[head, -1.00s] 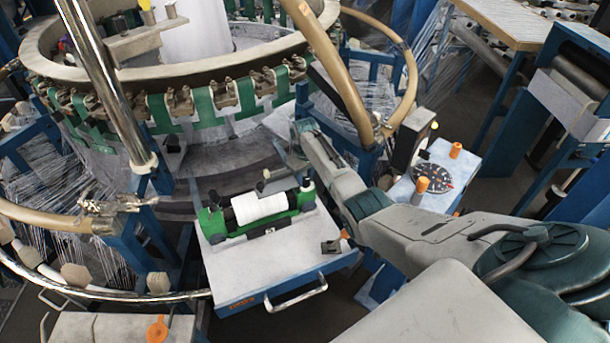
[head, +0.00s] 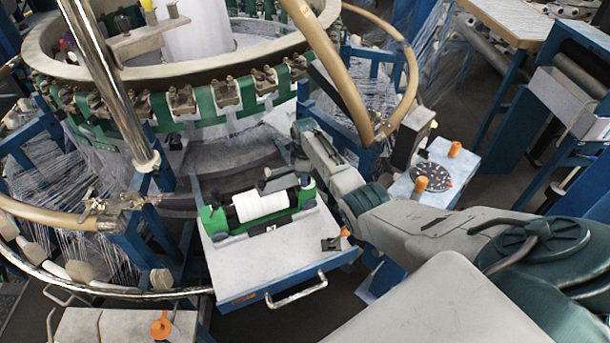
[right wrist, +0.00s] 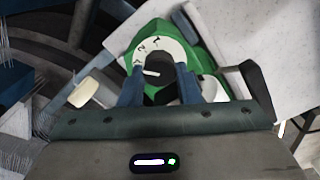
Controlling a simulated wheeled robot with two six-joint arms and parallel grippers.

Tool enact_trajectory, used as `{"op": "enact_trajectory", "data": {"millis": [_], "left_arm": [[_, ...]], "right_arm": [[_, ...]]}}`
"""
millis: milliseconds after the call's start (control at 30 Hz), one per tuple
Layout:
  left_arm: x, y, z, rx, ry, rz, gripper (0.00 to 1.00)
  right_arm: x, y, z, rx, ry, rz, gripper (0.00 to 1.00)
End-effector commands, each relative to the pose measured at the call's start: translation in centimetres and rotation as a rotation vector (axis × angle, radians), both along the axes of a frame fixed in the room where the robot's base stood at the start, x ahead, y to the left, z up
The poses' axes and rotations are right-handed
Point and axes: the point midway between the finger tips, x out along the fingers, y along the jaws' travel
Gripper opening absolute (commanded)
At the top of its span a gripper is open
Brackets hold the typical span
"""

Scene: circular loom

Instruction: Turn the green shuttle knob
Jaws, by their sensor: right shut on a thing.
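The green shuttle (head: 214,221) lies on a white-topped tray, with a white spool (head: 260,205) between its green ends. My right gripper (head: 280,181) is over the back of the shuttle, near its right end, and hides part of it. In the right wrist view, the green body (right wrist: 207,38) carries a white dial (right wrist: 150,46) with dark marks. The dark knob (right wrist: 160,88) with a white pointer line sits at the dial's centre, between my two blue fingers. The right gripper (right wrist: 158,74) is shut on this knob. My left gripper is not in view.
The tray (head: 290,262) has a blue front and a metal handle; a small dark block (head: 331,244) lies at its right. The loom's ring (head: 215,68) with green straps stands behind. A tan curved pipe (head: 335,70) rises near my right arm. Bare tray surface lies before the shuttle.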

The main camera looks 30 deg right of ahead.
Motion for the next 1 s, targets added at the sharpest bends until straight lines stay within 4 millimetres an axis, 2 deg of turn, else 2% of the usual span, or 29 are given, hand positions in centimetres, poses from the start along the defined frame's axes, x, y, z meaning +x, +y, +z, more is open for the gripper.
{"op": "enact_trajectory", "data": {"millis": [633, 667, 700, 1000], "left_arm": [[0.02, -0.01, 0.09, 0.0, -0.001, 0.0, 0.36], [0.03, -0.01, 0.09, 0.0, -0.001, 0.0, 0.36], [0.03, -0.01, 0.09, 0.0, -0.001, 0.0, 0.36], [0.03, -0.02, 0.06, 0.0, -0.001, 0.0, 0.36]], "right_arm": [[0.07, 0.03, 0.08, 0.0, -0.003, 0.046, 0.07], [0.06, 0.04, 0.08, 0.0, -0.003, 0.046, 0.36], [0.06, 0.04, 0.08, 0.0, -0.003, 0.046, 0.39], [0.04, 0.02, 0.18, -0.001, -0.002, 0.046, 0.39]]}}
